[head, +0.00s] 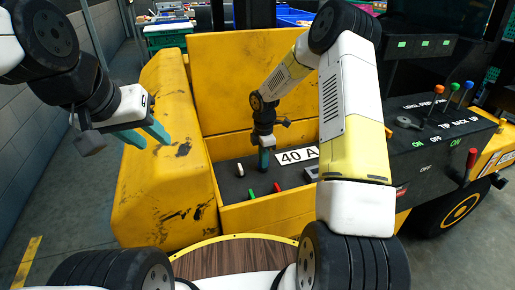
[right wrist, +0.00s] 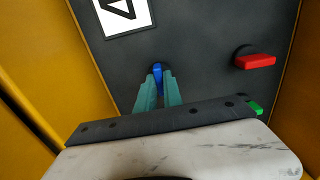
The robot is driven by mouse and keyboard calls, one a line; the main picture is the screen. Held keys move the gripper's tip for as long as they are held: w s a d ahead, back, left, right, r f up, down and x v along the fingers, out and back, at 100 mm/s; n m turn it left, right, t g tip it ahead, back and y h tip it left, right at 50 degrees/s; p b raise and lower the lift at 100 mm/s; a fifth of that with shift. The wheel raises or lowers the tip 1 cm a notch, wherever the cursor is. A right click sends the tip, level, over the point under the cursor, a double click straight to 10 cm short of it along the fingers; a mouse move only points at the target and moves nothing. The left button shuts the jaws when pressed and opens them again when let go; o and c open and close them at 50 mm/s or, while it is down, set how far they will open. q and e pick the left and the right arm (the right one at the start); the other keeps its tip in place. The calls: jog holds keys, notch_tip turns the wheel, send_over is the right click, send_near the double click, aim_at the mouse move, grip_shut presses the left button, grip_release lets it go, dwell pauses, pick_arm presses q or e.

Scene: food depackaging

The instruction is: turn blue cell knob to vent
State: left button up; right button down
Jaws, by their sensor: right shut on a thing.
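The blue knob (right wrist: 158,76) sits on a dark panel (right wrist: 205,60) in the right wrist view, between the teal fingertips of my right gripper (right wrist: 158,92). That gripper is shut on the knob, and the fingers hide part of it. In the head view my right gripper (head: 263,158) reaches down to the panel inside the yellow housing, and the blue knob is hidden there. My left gripper (head: 148,134) is open and empty, held in the air over the yellow housing's left side.
A red knob (right wrist: 255,62) and a green knob (right wrist: 256,108) stick out beside the blue one. Yellow walls (head: 260,215) enclose the panel. Coloured levers (head: 454,87) stand at the right.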

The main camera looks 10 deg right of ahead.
dwell(0.3)
jog(key=c, duration=1.5)
grip_release()
jog(key=shift+r, duration=3.95)
